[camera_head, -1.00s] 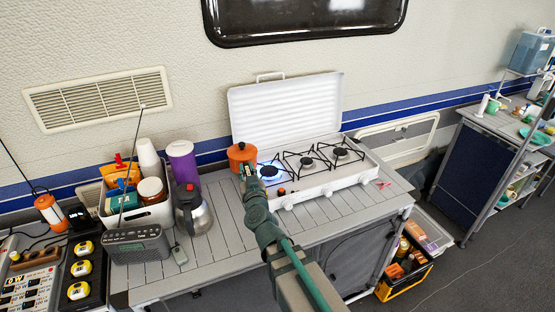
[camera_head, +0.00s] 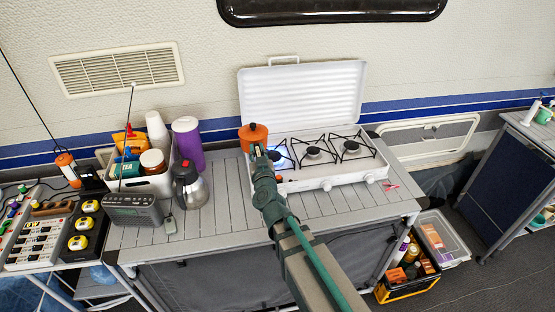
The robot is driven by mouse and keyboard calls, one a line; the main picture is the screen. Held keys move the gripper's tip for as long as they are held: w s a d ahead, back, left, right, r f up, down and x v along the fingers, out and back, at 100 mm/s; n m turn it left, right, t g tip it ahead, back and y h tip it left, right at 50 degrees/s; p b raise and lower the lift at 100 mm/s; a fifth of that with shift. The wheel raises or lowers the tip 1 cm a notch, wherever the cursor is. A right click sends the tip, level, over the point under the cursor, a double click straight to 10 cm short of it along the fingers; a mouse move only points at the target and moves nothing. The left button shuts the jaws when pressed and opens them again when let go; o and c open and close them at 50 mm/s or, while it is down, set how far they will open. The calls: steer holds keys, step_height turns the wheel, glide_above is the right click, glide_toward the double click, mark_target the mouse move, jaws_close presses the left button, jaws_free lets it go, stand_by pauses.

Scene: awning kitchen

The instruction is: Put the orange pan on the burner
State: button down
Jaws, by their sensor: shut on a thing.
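The orange pan (camera_head: 253,134), with a dark knob on its lid, is at the left end of the white camping stove, beside the lit left burner (camera_head: 281,157). Blue flame shows at that burner. My gripper (camera_head: 256,152) is at the near side of the pan and is shut on it; the fingertips are small and partly hidden by my wrist. I cannot tell whether the pan's base touches the table or is lifted. The stove (camera_head: 330,178) has its lid raised, and the middle burner (camera_head: 314,153) and right burner (camera_head: 350,147) are bare.
The slatted table (camera_head: 225,200) is clear in front of the kettle. The raised stove lid (camera_head: 305,105) stands behind the burners.

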steer(key=w+d+f+b, duration=0.6)
steer(key=w+f+b, duration=0.3)
steer(key=f+b, duration=0.1)
steer(key=shift+d+f, duration=0.15)
steer(key=shift+f, duration=0.65)
steer(key=shift+f, duration=0.1)
steer(key=shift+f+b, duration=0.15)
steer(key=shift+b, duration=0.15)
steer(key=c, duration=1.1)
jaws_free()
